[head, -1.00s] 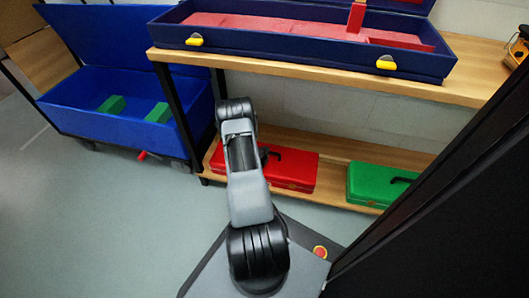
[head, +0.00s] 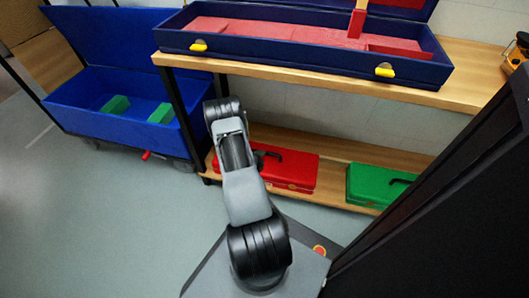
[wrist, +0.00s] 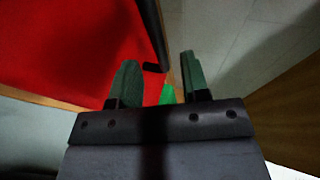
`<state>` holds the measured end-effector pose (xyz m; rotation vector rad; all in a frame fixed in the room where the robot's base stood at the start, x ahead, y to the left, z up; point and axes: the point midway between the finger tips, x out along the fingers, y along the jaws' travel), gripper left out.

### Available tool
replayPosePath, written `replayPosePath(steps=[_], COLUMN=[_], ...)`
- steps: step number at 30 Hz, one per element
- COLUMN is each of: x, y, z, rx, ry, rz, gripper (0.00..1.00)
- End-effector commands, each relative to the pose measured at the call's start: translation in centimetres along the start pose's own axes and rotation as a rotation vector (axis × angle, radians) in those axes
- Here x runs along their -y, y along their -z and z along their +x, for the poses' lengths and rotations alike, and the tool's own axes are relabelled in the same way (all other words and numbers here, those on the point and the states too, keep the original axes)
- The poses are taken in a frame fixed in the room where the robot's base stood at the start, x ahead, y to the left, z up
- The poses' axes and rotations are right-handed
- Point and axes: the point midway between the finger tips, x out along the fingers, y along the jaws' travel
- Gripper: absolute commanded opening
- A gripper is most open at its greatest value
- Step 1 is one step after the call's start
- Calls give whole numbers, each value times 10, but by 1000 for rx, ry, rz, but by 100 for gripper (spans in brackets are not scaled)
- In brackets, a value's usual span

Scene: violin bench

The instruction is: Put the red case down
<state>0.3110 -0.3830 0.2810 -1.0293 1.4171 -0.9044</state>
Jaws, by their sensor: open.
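My gripper is hidden behind my arm in the head view.
A green case (head: 375,186) lies to the right on the lower shelf (head: 335,192). Above, a long blue case (head: 300,58) lies open on the bench top (head: 440,98). A blue open bin (head: 95,121) with green blocks stands at left. The floor in front is clear.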

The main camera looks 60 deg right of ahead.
Motion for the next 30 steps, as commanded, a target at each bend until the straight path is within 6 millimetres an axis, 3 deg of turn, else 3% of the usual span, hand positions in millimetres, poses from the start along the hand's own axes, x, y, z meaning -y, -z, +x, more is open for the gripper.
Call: replayPosePath(steps=[3, 9, 20, 23, 26, 29, 30], x=[3, 2, 2, 14, 35, 64, 77], y=[0, 0, -4, -26, -66, -113, -130], z=[-25, -52, -67, -74, -95, -137, -160], rx=[3, 2, 12, 76, 217, 435, 536], ry=[-1, 1, -7, -50, -131, -215, -239], rz=[-4, -2, -5, -37, -123, -285, -369], gripper=[42, 42, 42, 42, 42, 42, 42])
